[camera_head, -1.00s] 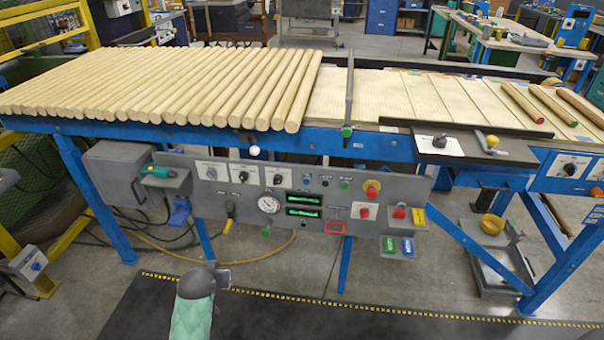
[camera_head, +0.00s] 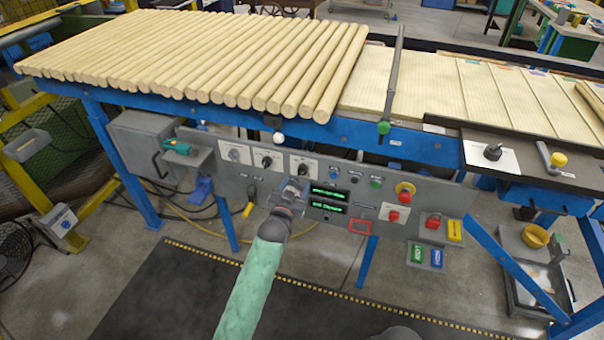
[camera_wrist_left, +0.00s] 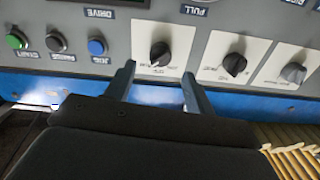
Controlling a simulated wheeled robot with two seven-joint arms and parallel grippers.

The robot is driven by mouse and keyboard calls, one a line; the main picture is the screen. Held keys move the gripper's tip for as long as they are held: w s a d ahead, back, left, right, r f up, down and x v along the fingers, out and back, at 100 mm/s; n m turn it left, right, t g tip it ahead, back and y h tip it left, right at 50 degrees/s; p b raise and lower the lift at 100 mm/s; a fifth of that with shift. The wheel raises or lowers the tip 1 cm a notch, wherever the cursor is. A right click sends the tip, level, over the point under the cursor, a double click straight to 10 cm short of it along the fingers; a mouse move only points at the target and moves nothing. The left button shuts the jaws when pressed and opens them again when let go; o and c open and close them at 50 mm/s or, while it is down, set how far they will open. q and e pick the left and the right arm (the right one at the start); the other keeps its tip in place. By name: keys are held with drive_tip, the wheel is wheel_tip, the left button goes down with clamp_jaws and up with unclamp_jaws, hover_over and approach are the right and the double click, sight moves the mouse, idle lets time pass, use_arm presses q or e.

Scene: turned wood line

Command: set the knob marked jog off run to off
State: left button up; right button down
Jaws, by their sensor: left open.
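Three dial knobs on white plates sit in a row on the grey control panel (camera_head: 225,180): a left knob (camera_head: 233,154), a middle knob (camera_head: 267,161) and a right knob (camera_head: 303,169). Their lettering is too small to read, so I cannot tell which is marked jog off run. My left gripper (camera_head: 293,187) is open and empty in front of the panel, just below the right knob. In the left wrist view, which is upside down, the black right knob (camera_wrist_left: 160,54) lies just beyond and between the open fingertips (camera_wrist_left: 158,82). My right gripper is out of view.
Blue, black and green buttons (camera_wrist_left: 97,46) are beside the right knob. Wooden rods (camera_head: 200,60) lie on the table above. Floor in front is clear.

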sight(301, 174)
use_arm(q)
drive_tip(key=shift+p+x, duration=0.5)
drive_tip(key=shift+x, duration=2.3)
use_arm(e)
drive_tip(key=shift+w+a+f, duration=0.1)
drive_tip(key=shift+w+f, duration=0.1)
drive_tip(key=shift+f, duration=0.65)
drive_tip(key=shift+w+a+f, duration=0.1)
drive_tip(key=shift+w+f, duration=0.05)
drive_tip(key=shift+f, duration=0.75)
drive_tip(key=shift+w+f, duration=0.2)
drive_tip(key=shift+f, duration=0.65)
use_arm(q)
drive_tip(key=c, duration=1)
